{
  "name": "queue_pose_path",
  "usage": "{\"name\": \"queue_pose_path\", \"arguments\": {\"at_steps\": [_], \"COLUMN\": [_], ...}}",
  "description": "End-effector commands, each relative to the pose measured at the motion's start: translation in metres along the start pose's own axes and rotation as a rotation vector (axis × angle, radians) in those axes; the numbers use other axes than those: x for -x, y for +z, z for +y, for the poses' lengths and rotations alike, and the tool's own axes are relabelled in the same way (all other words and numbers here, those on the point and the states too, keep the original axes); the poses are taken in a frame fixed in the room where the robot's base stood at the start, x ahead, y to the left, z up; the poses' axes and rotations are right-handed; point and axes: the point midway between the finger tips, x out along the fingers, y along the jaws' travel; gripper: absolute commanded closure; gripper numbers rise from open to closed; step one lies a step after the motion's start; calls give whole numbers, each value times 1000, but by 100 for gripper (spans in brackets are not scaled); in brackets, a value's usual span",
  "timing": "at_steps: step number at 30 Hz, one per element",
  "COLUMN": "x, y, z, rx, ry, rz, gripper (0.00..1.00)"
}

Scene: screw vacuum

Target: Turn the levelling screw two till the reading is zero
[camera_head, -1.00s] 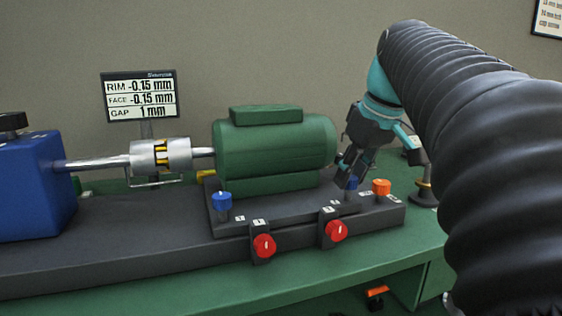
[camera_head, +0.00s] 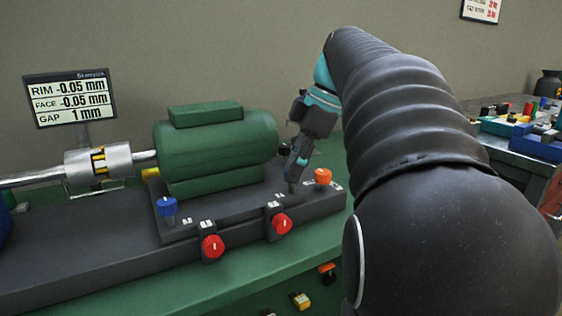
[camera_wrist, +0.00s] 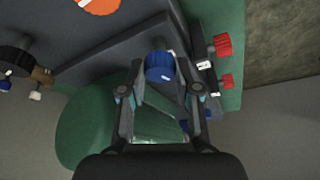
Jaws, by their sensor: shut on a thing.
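The display (camera_head: 70,98) in the head view reads RIM -0.05 mm, FACE -0.05 mm, GAP 1 mm. In the wrist view a blue screw knob (camera_wrist: 160,66) with a pale mark sits between my fingertips, and my gripper (camera_wrist: 160,72) is shut on it. In the head view my gripper (camera_head: 292,182) points down at the right end of the green motor (camera_head: 215,145), and it hides that knob. Another blue screw knob (camera_head: 167,207) stands at the motor's front left corner. The small number labels are too blurred to read surely.
An orange knob (camera_head: 322,177) stands just right of my gripper. Two red knobs (camera_head: 212,246) (camera_head: 281,224) are on the base's front side. A silver coupling (camera_head: 98,165) joins the motor's shaft at left. A second bench (camera_head: 505,150) with loose parts is at right.

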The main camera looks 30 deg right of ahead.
Motion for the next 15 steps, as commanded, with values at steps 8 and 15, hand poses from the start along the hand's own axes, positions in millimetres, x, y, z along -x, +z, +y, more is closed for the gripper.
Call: {"name": "queue_pose_path", "arguments": {"at_steps": [8, 15], "x": [-1, -1], "y": [0, 0], "z": [1, 1], "rx": [126, 172], "ry": [-55, -73], "rz": [-1, -1], "gripper": [100, 100]}}
